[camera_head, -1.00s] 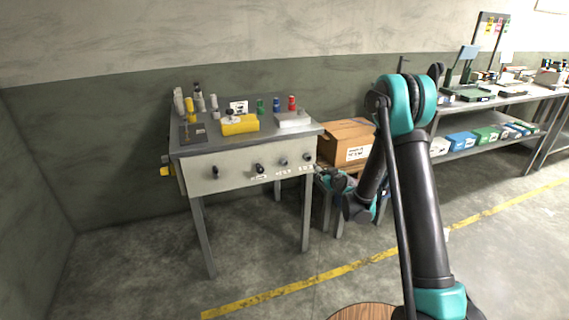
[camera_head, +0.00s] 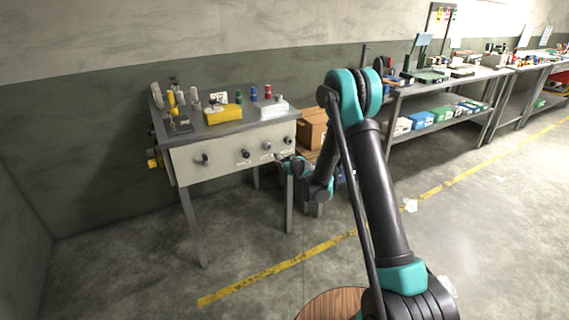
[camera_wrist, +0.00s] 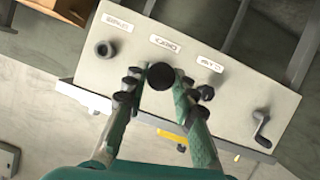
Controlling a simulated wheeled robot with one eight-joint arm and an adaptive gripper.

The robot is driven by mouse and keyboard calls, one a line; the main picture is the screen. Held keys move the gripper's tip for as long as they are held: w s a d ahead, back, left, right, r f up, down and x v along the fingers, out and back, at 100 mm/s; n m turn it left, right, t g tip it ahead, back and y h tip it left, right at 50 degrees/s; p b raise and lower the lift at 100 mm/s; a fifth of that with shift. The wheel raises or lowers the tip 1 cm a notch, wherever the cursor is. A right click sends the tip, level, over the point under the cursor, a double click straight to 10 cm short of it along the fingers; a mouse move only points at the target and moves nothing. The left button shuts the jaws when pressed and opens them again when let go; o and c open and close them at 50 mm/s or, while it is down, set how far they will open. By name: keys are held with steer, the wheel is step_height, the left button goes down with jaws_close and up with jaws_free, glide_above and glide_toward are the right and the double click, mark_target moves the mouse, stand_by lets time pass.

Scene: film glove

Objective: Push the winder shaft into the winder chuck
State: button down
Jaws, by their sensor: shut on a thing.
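My gripper (camera_wrist: 158,84) is shut on a dark round-ended piece (camera_wrist: 160,76), which I take to be the winder shaft, seen nearly end-on between the fingertips. In the head view my gripper (camera_head: 284,162) is in front of the right end of the bench's front panel (camera_head: 225,160). I cannot tell which fitting is the winder chuck, or whether the piece touches the panel.
A crank handle (camera_wrist: 262,122) sticks out of the panel at the right in the wrist view. Bottles and a yellow block (camera_head: 224,114) stand on the bench top. A cardboard box (camera_head: 312,130) is behind my arm. The floor in front of the bench is clear.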

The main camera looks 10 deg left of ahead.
mark_target(279, 156)
steer(key=shift+a, duration=0.1)
steer(key=shift+w+a, duration=0.5)
steer(key=shift+w, duration=0.3)
steer(key=shift+w+a, duration=0.55)
steer(key=shift+w, duration=0.2)
steer(key=shift+w+a, duration=0.5)
steer(key=shift+w, duration=0.3)
steer(key=shift+w+a, duration=0.5)
steer(key=shift+w, duration=0.25)
steer(key=shift+w+a, duration=0.45)
steer(key=shift+w, duration=0.25)
steer(key=c, duration=1.2)
jaws_free()
steer(key=shift+o, duration=0.2)
steer(key=v, duration=1.2)
steer(key=shift+d, duration=0.1)
